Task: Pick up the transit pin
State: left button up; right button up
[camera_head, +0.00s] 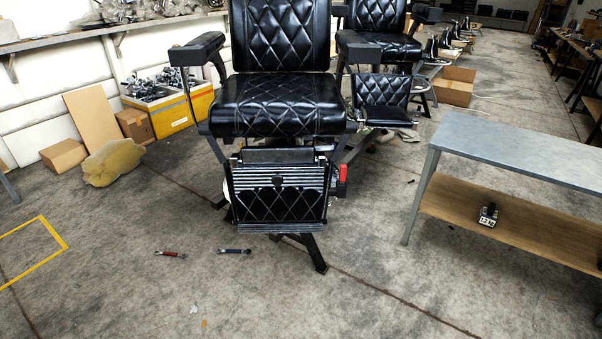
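A black quilted barber chair (280,104) stands in the middle, with its footrest (278,196) facing me. I cannot tell for sure which thing is the transit pin. A small upright red part (342,173) shows at the right side of the chair, beside the footrest, and may be it. Two small tools lie on the floor in front of the chair, one with a red handle (170,254) and one with a dark blue handle (234,251). Neither of my grippers is in view.
A grey-topped table (530,150) with a wooden lower shelf (505,225) stands at the right; a small black and silver device (488,214) sits on the shelf. Boxes and a yellow crate (172,112) are at the left. The floor in front is mostly clear.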

aim_at(344, 167)
jog(key=u, duration=0.6)
jog(key=i, duration=1.7)
jog(key=z, duration=0.9)
